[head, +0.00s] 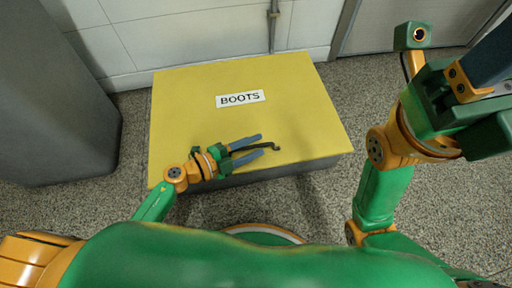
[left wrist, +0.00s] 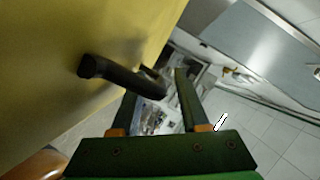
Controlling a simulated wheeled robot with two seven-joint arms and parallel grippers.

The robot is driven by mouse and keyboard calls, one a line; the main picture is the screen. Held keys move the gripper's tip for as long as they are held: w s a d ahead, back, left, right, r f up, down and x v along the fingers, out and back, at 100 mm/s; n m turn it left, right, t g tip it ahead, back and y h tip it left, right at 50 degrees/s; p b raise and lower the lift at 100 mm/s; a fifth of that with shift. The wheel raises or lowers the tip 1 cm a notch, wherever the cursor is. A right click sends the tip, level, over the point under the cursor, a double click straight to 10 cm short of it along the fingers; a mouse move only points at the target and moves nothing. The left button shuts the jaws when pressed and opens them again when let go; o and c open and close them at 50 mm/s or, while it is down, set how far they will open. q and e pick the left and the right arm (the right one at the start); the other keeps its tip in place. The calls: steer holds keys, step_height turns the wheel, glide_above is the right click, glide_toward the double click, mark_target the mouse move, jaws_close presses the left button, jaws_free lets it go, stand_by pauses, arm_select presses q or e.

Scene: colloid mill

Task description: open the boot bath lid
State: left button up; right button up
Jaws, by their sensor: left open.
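The boot bath's yellow lid (head: 190,110) lies flat and shut on its dark grey base (head: 270,173), with a white "BOOTS" label (head: 240,98). A dark bar handle (head: 272,147) is near the lid's front edge. My left gripper (head: 254,146) is open over the front of the lid, its two fingers on either side of the handle. In the left wrist view the handle (left wrist: 120,75) stands off the yellow lid (left wrist: 50,70) and reaches toward the gap between the fingers (left wrist: 155,90); contact is unclear. My right gripper (head: 485,75) is raised at the right, partly cut off.
A tall grey cabinet (head: 55,90) stands left of the boot bath. A white tiled wall (head: 175,35) with a vertical pipe (head: 273,25) is behind it, and a grey door (head: 410,25) is at the back right. Speckled floor (head: 335,85) is clear to the right.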

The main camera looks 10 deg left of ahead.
arm_select(q)
steer(key=shift+w+d, duration=0.15)
steer(key=shift+d, duration=0.05)
jaws_close()
stand_by(1.3)
